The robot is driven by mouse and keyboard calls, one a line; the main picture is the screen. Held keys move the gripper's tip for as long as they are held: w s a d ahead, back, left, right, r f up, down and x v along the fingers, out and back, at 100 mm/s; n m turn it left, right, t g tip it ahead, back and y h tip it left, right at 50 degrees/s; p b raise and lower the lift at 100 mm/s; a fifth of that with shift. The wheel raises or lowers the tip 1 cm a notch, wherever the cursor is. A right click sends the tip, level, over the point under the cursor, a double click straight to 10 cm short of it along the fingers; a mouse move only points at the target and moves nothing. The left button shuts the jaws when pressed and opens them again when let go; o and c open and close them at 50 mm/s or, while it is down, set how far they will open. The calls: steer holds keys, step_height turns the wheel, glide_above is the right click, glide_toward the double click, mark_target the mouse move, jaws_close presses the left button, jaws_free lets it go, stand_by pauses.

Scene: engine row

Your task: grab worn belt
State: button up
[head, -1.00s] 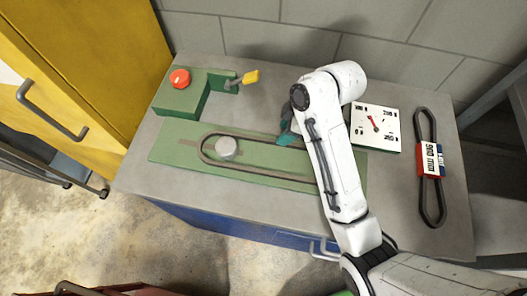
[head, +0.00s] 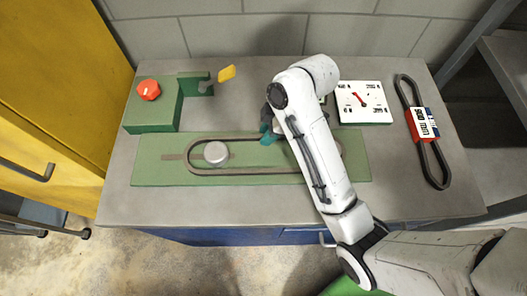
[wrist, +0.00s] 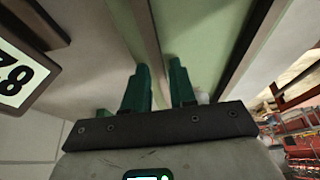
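The worn belt (head: 250,179) is a dark long loop lying on the green plate (head: 160,175) on the bench, around a silver round pulley (head: 216,152) at its left end. My arm hides part of its right side. My gripper (head: 267,131) is at the belt's far run, just right of the pulley.
A green block with a red knob (head: 149,90) and a yellow-tipped lever (head: 226,73) stand at the back left. A white gauge board (head: 362,102) lies right of my arm. A packaged belt with a red-white sleeve (head: 423,125) lies at the right. A yellow cabinet (head: 50,80) is left.

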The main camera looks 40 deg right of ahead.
jaws_close()
steer(key=shift+r, duration=0.1)
